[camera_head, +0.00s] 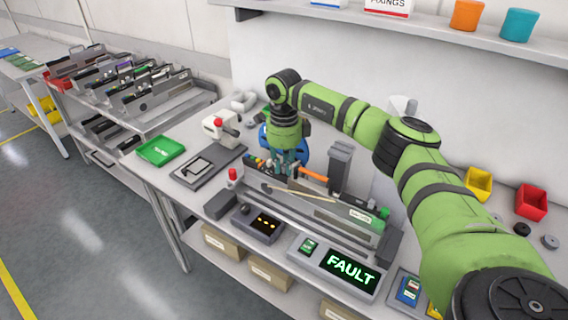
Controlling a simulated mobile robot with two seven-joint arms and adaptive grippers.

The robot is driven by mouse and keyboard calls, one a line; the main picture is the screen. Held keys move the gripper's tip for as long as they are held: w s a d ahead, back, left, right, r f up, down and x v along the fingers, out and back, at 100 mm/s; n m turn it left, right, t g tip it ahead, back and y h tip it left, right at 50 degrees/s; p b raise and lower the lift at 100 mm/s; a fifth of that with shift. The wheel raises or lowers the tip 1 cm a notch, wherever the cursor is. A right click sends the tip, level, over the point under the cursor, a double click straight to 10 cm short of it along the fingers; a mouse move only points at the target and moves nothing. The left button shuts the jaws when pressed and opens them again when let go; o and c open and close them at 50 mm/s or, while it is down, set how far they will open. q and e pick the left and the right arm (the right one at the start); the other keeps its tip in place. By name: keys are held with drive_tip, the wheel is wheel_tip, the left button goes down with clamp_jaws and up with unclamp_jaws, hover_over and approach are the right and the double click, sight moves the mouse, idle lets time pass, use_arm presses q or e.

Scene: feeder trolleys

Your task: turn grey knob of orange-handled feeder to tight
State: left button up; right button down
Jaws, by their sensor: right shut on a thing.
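The orange-handled feeder (300,188) sits in the bench fixture, its orange handle (313,174) showing just right of my right gripper. My right gripper (289,168) points down at the feeder by the left end of that handle. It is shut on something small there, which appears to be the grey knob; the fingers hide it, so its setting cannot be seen. My left gripper is not in view.
A display (350,270) at the front reads FAULT. A red-knobbed white device (220,130), a green tray (161,150) and a grey upright block (340,163) stand near the fixture. A trolley (165,118) with several feeders is at left. My right arm crosses the right side.

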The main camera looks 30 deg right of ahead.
sight(284, 165)
drive_tip(key=shift+m, duration=0.7)
drive_tip(key=c, duration=1.1)
unclamp_jaws()
drive_tip(key=shift+c, duration=0.2)
drive_tip(key=shift+r, duration=0.15)
drive_tip(key=shift+r, duration=3.9)
